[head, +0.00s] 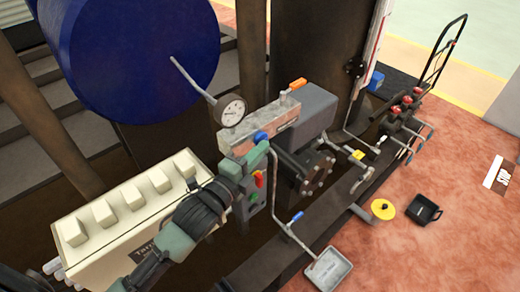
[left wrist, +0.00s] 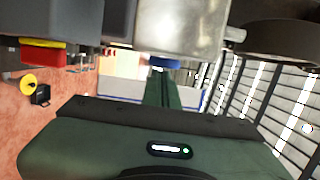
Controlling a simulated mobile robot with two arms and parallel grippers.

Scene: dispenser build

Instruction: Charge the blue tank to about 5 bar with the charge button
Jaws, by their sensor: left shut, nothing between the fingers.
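The big blue tank (head: 140,45) fills the upper left of the head view. A thin pipe runs from it to a round white-faced gauge (head: 231,110); its reading is too small to tell. My left gripper (head: 264,150) is shut and empty, its fingertips close by a blue knob (head: 261,136) on the machine. In the left wrist view the shut green fingers (left wrist: 163,90) point at a blue part (left wrist: 163,62); I cannot tell whether they touch it. A small box with a green button (head: 253,197) and a red control (head: 259,180) stands just below the gripper. My right gripper is not in view.
A cream cabinet (head: 130,225) with several blocks on top stands at left. A grey machine body (head: 308,105) and an orange lever are behind the knob. A grey tray (head: 328,270), yellow disc (head: 383,209) and black tray (head: 425,210) lie at right. The red floor at right is mostly free.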

